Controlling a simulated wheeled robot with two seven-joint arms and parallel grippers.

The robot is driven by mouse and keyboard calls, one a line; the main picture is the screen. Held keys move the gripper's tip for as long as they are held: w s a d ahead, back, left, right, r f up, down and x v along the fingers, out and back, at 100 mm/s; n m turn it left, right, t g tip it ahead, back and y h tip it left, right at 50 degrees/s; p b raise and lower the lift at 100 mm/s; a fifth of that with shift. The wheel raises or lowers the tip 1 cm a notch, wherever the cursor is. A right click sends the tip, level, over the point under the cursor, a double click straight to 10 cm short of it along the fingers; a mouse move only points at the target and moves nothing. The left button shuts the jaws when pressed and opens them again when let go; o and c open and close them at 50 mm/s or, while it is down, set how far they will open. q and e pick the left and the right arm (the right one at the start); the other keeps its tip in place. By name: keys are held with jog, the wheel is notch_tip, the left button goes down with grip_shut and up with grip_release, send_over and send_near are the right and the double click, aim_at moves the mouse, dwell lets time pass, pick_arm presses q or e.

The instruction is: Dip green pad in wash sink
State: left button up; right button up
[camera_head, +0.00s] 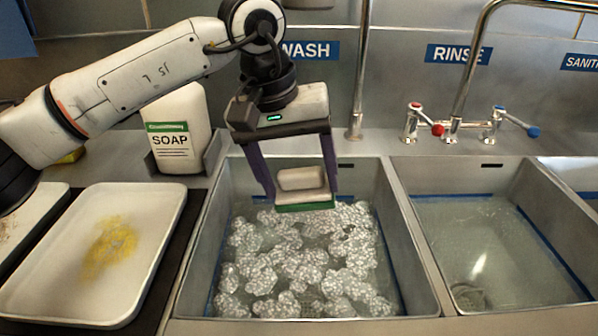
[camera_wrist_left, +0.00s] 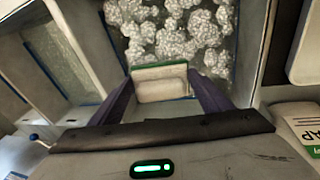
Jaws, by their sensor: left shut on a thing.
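My left gripper (camera_head: 303,190) is shut on the green pad (camera_head: 306,207), which has a pale block-shaped handle on top and a green underside. The gripper holds it level over the wash sink (camera_head: 193,262), near its back half, just above or at the foam. I cannot tell whether the green underside touches the suds. In the left wrist view the pad (camera_wrist_left: 160,82) sits between the tips of my left gripper (camera_wrist_left: 163,88), with white suds beyond it. My right gripper is not in view.
A rinse sink (camera_head: 405,240) with clear water lies to the right. A tall faucet (camera_head: 357,120) rises behind the wash sink. A soap jug (camera_head: 182,110) stands at the back left. A white tray (camera_head: 150,215) with a yellow smear lies left of the wash sink.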

pick_arm(q)
jog(key=s+a+f+b+x, duration=0.1)
jog(key=s+a+b+x, duration=0.1)
jog(key=b+x, duration=0.8)
jog(key=a+x, duration=0.1)
jog(key=x, duration=0.4)
jog(key=shift+f, duration=0.45)
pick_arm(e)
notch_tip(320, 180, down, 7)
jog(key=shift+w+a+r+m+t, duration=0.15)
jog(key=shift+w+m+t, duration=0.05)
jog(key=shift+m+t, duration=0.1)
pick_arm(q)
jog(key=shift+w, duration=0.15)
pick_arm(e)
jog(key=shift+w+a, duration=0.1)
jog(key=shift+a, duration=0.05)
